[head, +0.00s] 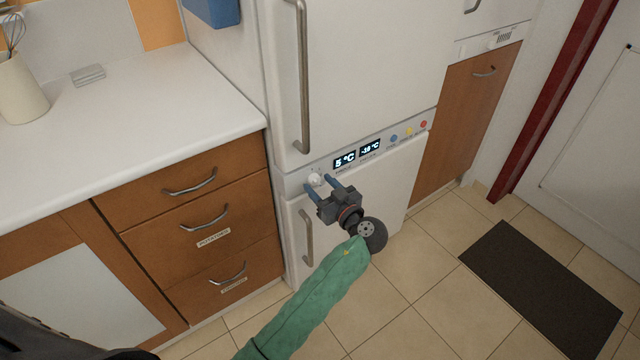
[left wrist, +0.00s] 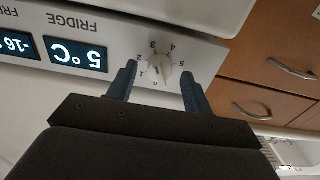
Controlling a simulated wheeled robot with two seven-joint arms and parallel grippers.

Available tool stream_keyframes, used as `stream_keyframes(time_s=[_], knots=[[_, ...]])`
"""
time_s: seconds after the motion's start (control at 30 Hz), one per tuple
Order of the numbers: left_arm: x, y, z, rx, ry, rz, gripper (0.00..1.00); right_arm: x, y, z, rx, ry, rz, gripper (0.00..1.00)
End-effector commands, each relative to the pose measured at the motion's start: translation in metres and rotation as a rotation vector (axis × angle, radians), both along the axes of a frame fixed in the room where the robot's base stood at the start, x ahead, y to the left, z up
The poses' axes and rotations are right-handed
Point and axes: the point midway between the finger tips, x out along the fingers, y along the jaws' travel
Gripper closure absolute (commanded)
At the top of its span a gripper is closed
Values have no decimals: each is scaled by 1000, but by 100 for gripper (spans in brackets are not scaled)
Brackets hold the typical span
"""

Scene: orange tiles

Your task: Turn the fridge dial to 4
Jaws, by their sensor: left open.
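The white fridge dial (head: 315,180) is on the control strip between the two fridge doors. It shows close up in the left wrist view (left wrist: 160,68), ringed by small numbers that appear upside down. In the left wrist view the fingers (left wrist: 158,82) stand apart from the knob, with gaps on both sides. My right gripper is not in view.
The fridge display (head: 345,160) reads 5 °C, with a -16 °C display (head: 370,149) beside it. Colored buttons (head: 409,132) sit farther right. Long door handles (head: 301,80) are above and below the strip.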

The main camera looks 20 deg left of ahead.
Motion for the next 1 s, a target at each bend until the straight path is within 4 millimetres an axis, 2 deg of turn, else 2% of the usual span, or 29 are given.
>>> stream_keyframes(time_s=[0.37,0.4,0.6,0.63,1.0], knots=[[5,6,-1,-2,1,0,49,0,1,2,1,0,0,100],[5,6,-1,-2,1,0,51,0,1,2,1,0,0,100],[4,6,-1,-2,1,0,91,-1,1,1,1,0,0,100],[4,6,0,-2,1,0,94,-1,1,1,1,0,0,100],[5,6,0,35,47,1,94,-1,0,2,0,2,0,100]])
